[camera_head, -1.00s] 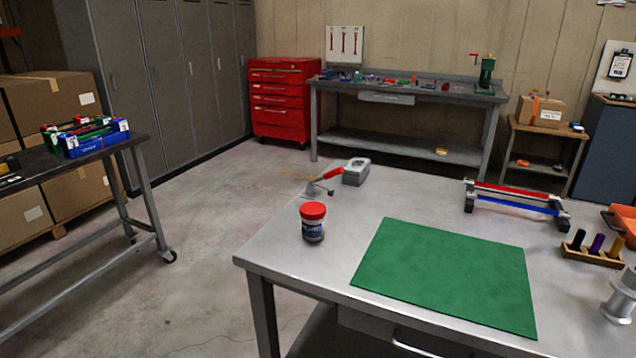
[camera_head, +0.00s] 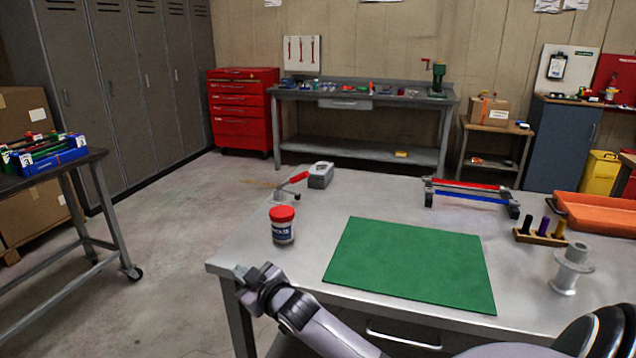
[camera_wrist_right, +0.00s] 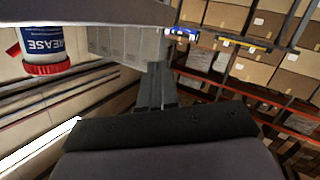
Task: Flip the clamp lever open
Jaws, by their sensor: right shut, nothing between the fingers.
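The clamp (camera_head: 285,194) stands at the far left edge of the metal workbench. Its red lever (camera_head: 298,177) slants up to the right, its tip close to a small grey box. My right gripper (camera_head: 250,271) is in front of the bench's near left corner, well nearer to me than the clamp and apart from it. Its fingers are shut and empty; they also show in the right wrist view (camera_wrist_right: 156,92). The clamp is not visible in the wrist view. My left gripper is not in view.
A red-lidded grease jar (camera_head: 282,226) stands between my right gripper and the clamp; it also shows upside down in the wrist view (camera_wrist_right: 44,45). The grey box (camera_head: 320,175) is beside the lever. A green mat (camera_head: 410,264) covers the bench middle.

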